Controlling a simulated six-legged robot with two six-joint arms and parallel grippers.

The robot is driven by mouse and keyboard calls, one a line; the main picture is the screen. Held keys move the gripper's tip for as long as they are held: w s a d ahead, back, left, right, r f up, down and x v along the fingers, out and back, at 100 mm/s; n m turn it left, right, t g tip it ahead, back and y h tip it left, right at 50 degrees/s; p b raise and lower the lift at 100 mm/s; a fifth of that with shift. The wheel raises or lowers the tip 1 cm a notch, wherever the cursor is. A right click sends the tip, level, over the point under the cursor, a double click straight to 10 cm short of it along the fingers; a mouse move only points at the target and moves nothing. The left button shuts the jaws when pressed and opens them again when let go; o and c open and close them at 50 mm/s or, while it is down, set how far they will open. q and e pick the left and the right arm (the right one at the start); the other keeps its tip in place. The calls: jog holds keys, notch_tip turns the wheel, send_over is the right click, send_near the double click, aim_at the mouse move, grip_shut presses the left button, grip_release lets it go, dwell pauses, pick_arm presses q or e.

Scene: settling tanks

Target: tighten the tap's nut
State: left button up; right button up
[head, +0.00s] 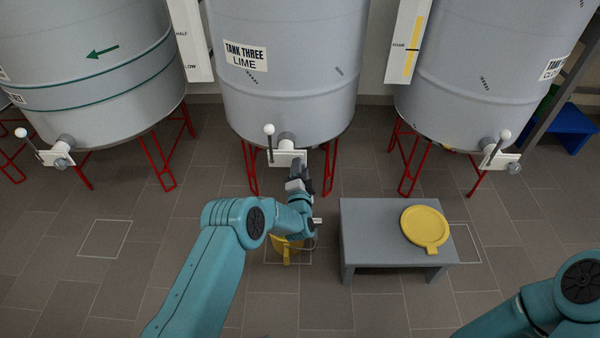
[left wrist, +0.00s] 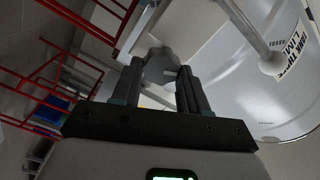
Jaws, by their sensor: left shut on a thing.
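The tap (head: 286,143) on the middle tank, labelled TANK THREE LIME, has a white plate and an upright lever with a white ball. My left gripper (head: 299,170) is at the front of this tap, its arm reaching up from below. In the left wrist view, the grey lobed nut (left wrist: 160,66) sits between the two dark fingers of my left gripper (left wrist: 160,80), which are shut on it. In the head view the gripper hides the nut. My right gripper is outside the head view; only part of my right arm shows at the lower right.
A grey bench (head: 370,246) with a yellow lid (head: 425,226) stands right of my left arm. A yellow bucket (head: 284,251) on the floor is partly hidden behind my arm. Red tank legs (head: 250,170) flank the tap. Similar taps are on the left tank (head: 62,152) and right tank (head: 500,158).

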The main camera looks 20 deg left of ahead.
pick_arm(q)
jog(key=m+b, duration=0.1)
jog(key=m, duration=0.4)
jog(key=shift+f, duration=0.15)
dwell(0.4)
jog(key=o, duration=1.1)
jog(key=shift+c, duration=0.2)
jog(key=p+v, duration=0.5)
jog(key=v, duration=1.1)
jog(key=shift+s, duration=0.15)
